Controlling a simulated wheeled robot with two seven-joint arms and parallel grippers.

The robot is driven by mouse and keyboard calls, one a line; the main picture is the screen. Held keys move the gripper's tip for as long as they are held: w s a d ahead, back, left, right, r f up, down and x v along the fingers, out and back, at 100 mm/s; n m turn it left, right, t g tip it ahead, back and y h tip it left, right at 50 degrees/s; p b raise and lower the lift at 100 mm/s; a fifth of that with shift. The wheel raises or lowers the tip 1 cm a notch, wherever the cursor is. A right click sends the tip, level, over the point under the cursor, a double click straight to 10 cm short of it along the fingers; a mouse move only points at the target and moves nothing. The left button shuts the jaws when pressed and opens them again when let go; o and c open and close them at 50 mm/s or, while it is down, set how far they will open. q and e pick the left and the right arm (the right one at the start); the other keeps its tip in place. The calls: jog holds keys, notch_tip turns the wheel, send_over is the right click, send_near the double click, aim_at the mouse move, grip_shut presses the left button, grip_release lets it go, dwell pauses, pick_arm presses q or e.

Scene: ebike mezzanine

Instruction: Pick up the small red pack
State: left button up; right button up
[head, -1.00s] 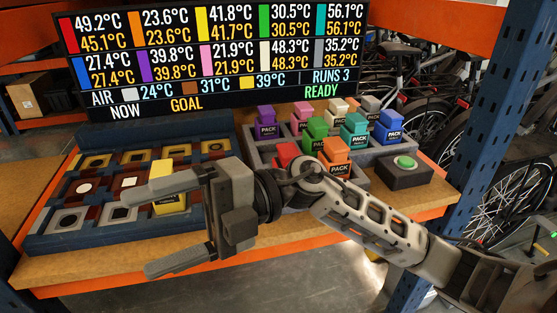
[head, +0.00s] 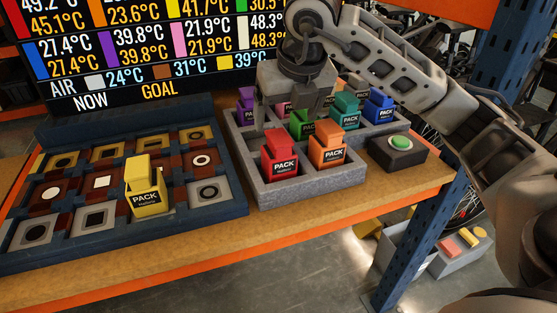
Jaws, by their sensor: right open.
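The small red pack (head: 280,160) stands upright in the front left compartment of the grey tray (head: 308,188), with its label facing me. My right gripper (head: 291,110) is open and points down over the tray. It is above and behind the red pack in the picture, apart from it as far as I can tell. It partly hides the packs in the back row. My left gripper is not in view.
An orange pack (head: 327,150) stands just right of the red one; green (head: 302,124), teal (head: 345,110), blue (head: 378,106) and purple (head: 245,105) packs stand behind. A yellow pack (head: 145,190) sits on the blue board (head: 120,238). A green-button box (head: 398,152) is at right.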

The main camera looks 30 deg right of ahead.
aim_at(279, 137)
jog(key=x, duration=0.5)
jog(key=p+x, duration=0.1)
jog(key=x, duration=0.2)
jog(key=shift+w+a+f, duration=0.1)
jog(key=shift+a+f, duration=0.15)
jog(key=c, duration=1.2)
jog(key=shift+r, duration=0.1)
jog(key=shift+c, duration=0.9)
jog(key=shift+r, duration=0.1)
